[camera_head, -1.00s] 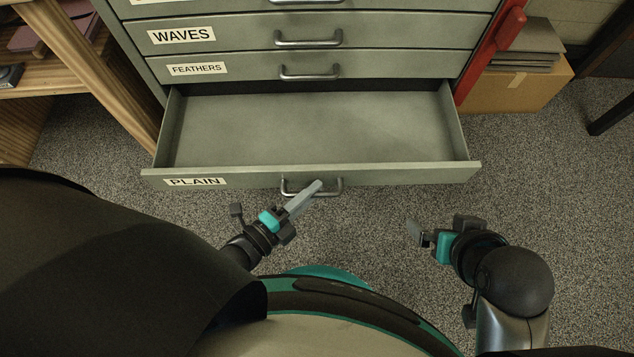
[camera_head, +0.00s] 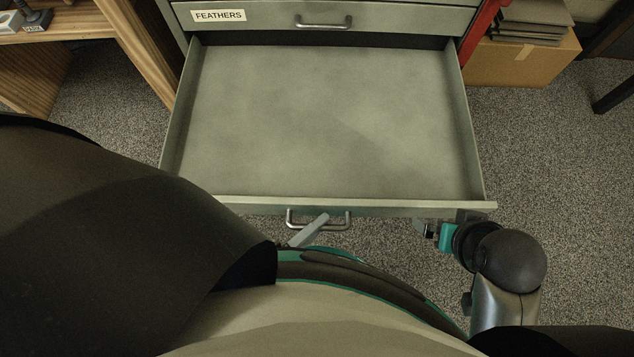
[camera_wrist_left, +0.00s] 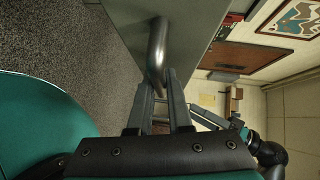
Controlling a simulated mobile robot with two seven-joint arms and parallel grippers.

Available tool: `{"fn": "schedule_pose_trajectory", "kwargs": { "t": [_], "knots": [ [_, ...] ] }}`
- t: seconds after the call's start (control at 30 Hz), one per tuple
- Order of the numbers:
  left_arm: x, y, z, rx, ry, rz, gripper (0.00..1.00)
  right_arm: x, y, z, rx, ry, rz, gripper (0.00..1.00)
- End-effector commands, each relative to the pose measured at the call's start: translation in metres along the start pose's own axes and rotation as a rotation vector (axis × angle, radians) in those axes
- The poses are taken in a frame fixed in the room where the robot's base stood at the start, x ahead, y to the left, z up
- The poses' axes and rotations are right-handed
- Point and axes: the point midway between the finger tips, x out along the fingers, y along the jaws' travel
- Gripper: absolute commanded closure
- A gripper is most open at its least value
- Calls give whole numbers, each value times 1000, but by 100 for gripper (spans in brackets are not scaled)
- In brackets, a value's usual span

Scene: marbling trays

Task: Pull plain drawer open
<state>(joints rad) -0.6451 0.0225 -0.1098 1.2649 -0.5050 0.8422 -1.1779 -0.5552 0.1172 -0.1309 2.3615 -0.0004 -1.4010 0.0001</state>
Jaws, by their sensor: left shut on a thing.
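The plain drawer (camera_head: 400,207) is pulled far out of the grey-green cabinet in the head view, and its inside is empty. Its label is hidden behind my left arm. Its metal bar handle (camera_head: 349,222) is on the front panel. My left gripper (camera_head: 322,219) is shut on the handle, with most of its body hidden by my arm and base. The left wrist view shows the handle (camera_wrist_left: 156,45) between the fingers (camera_wrist_left: 163,92). My right gripper (camera_head: 424,229) is beside the drawer's front right corner, partly overlapped by the drawer edge, and its jaws are unclear.
The feathers drawer (camera_head: 380,17) above is closed. A wooden shelf (camera_head: 125,40) stands at the left. A cardboard box (camera_head: 525,62) with grey sheets on it and a dark leg (camera_head: 615,92) are at the right. Carpet is clear right of the drawer.

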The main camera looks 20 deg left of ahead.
Motion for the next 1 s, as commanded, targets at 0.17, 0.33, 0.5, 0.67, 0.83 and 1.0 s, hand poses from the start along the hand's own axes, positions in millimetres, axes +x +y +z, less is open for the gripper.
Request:
{"fn": "schedule_pose_trajectory", "kwargs": {
  "t": [0.17,0.33,0.5,0.67,0.83,1.0],
  "knots": [
    [0,0,0,-1,-2,-1,100,0,0,0,0,-1,0,2],
    [0,0,1,-1,-3,-1,79,0,0,0,0,0,0,2],
    [0,0,0,-1,-2,-1,70,0,0,0,0,0,-1,2],
    [0,0,0,-1,-1,0,70,0,0,0,0,0,-1,2],
    [0,0,0,-1,-1,0,70,0,0,0,0,0,-1,2],
    [-2,0,0,-1,-1,1,70,-1,0,-1,0,2,-1,2]
  ]
}}
